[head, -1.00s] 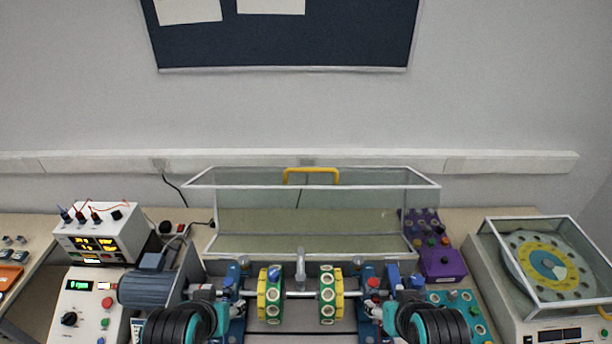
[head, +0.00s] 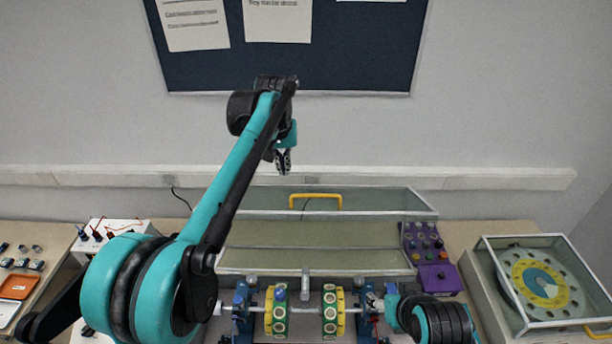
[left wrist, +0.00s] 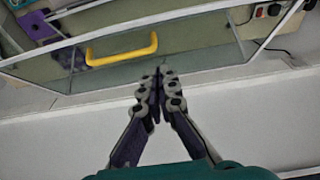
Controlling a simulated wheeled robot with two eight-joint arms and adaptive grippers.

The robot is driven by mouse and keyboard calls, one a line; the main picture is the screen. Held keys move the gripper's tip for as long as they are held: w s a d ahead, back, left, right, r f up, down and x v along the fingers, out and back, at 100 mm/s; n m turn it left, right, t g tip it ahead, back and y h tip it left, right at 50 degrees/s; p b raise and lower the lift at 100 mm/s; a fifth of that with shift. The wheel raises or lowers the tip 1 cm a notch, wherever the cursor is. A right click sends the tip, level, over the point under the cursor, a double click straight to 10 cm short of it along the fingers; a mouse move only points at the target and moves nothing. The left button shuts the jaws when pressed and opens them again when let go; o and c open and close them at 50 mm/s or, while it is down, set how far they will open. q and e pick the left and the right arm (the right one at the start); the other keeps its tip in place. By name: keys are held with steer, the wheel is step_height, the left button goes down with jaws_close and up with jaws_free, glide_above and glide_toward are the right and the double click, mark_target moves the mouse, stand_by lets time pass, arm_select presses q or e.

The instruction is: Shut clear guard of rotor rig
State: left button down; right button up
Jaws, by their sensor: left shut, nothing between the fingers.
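The clear guard (head: 390,199) of the rotor rig stands raised at the back of the bench, with a yellow handle (head: 316,198) on its upper edge. In the left wrist view the handle (left wrist: 121,50) is at upper left, on the clear panel (left wrist: 200,45). My left gripper (head: 284,170) is shut and empty, above and a little left of the handle. In the left wrist view its fingertips (left wrist: 159,75) are together, apart from the handle. The rotor shaft with two yellow-green discs (head: 276,311) is uncovered in front.
A purple control box (head: 436,279) stands right of the guard. Another rig with a clear cover (head: 541,278) is at far right. An orange tray (head: 16,286) lies at far left. A wall rail (head: 480,178) runs behind the bench, below a dark notice board (head: 335,65).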

arm_select(q)
steer(key=g+p, duration=0.2)
steer(key=p, duration=0.1)
glide_above(307, 204)
steer(key=w, duration=0.3)
step_height(307, 204, down, 3)
steer(key=f, duration=0.3)
steer(key=w+f, duration=0.1)
steer(key=f, duration=0.3)
steer(key=f+p, duration=0.1)
steer(key=f, duration=0.2)
steer(key=shift+w+f, duration=0.15)
steer(key=shift+w, duration=0.1)
steer(key=s, duration=0.1)
steer(key=s+r, duration=0.1)
steer(key=s, duration=0.1)
steer(key=shift+p, duration=0.4)
steer(key=shift+s+r, duration=0.1)
steer(key=shift+s, duration=0.45)
steer(key=shift+w, duration=0.1)
steer(key=shift+s, duration=0.2)
